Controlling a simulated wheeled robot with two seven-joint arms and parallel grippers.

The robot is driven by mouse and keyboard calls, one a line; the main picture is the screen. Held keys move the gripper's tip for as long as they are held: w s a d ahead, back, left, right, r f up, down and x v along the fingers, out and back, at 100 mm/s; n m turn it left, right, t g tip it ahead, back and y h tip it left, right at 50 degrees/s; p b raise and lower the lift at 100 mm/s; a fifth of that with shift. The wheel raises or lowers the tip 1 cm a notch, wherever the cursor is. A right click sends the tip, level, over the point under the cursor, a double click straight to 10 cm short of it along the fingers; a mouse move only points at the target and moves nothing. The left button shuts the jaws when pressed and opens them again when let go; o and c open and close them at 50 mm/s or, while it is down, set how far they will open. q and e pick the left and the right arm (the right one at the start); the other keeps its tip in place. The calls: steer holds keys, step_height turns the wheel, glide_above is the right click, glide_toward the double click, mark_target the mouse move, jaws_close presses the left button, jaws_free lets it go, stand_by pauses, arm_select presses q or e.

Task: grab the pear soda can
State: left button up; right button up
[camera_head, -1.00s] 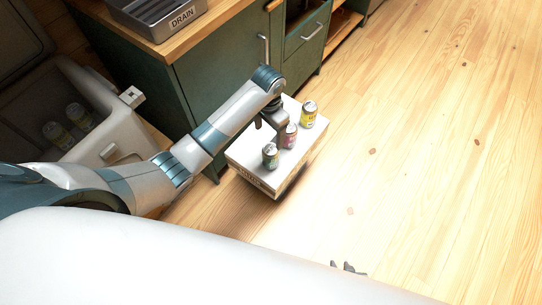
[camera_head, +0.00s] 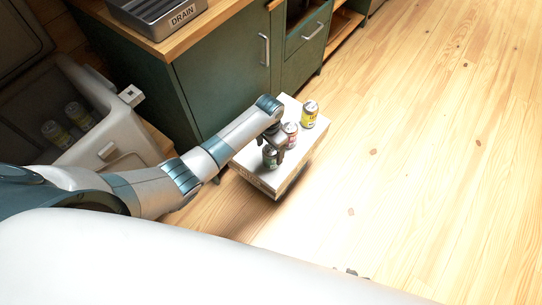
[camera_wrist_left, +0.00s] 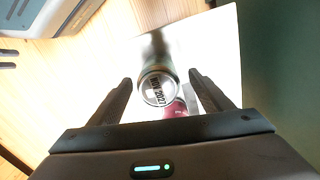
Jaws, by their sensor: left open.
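Three soda cans stand upright on a white-topped box (camera_head: 257,178). The nearest is a green can (camera_head: 270,159), which fits a pear soda can, though I cannot read its flavour. A red can (camera_head: 291,130) is in the middle and a yellow can (camera_head: 309,115) at the far end. My left gripper (camera_head: 274,150) is open over the green can. In the left wrist view the green can (camera_wrist_left: 158,88), its lid reading "NOV 2027", lies between the open fingers (camera_wrist_left: 160,80); the red can (camera_wrist_left: 178,109) is partly hidden beside it. My right gripper (camera_head: 352,273) barely shows at the bottom.
A white cooler (camera_head: 98,115) with more cans inside stands open at left. A green cabinet (camera_head: 215,85) with a wooden top and a drain tray (camera_head: 155,15) stands behind the box. The wooden floor at right is clear.

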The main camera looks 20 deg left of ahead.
steer(key=shift+d, duration=0.15)
arm_select(q)
steer(key=shift+d+f, duration=0.1)
steer(key=shift+f, duration=0.45)
step_height(320, 180, down, 3)
steer(key=shift+w+d+b, duration=0.1)
steer(key=shift+d+b, duration=0.05)
steer(key=shift+b, duration=0.15)
steer(key=shift+f, duration=0.55)
steer(key=c, duration=1.4)
arm_select(e)
steer(key=shift+d+f, duration=0.15)
steer(key=shift+d, duration=0.25)
arm_select(q)
steer(key=shift+r, duration=0.1)
